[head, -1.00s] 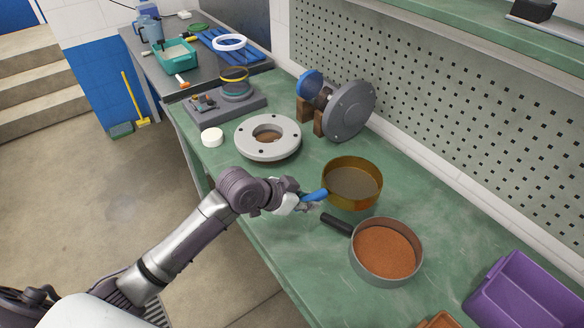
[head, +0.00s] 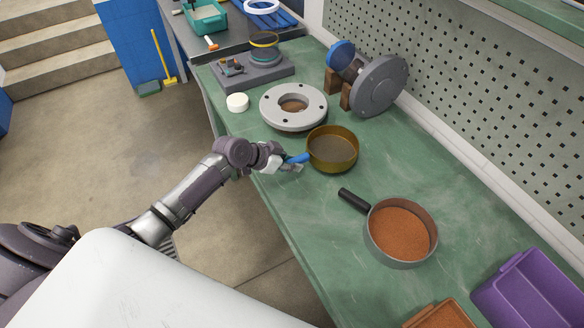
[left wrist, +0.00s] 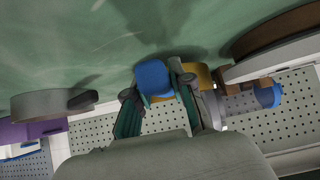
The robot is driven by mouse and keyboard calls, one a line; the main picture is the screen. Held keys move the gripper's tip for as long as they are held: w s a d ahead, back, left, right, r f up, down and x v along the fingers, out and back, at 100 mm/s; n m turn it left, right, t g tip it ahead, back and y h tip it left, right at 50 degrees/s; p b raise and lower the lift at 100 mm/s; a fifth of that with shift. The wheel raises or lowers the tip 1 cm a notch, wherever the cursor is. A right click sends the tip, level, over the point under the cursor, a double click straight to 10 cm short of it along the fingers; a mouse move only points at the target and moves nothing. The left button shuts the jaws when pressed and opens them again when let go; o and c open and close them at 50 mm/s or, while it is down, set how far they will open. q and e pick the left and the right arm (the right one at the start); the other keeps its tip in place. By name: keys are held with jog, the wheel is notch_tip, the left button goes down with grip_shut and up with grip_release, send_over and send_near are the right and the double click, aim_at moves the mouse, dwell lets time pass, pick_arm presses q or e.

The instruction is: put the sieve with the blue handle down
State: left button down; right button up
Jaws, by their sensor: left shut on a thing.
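The sieve with the blue handle has a brass-coloured round frame (head: 332,150) and a grey mesh. It is in the middle of the head view, close to the near right side of the grey flange ring. My left gripper (head: 291,164) is shut on its blue handle (head: 299,158). In the left wrist view the blue handle end (left wrist: 153,78) sits between the fingers of my left gripper (left wrist: 157,95), with a bit of the brass frame (left wrist: 203,76) behind. The sieve looks level; I cannot tell whether it touches the green bench (head: 310,220). My right gripper is not in view.
A grey sieve (head: 434,255) with black handle and orange-brown grains stands nearer. The flange ring (head: 316,103), a white puck (head: 237,102) and a disc on wooden blocks (head: 380,86) are behind. A purple bin (head: 530,290) is at right. Bench is clear between the two sieves.

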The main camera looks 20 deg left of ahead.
pick_arm(q)
jog(key=shift+f, duration=1.45)
jog(key=c, duration=1)
grip_release()
jog(key=shift+s, duration=0.1)
jog(key=v, duration=1.2)
jog(key=shift+b, duration=0.4)
jog(key=shift+d, duration=0.1)
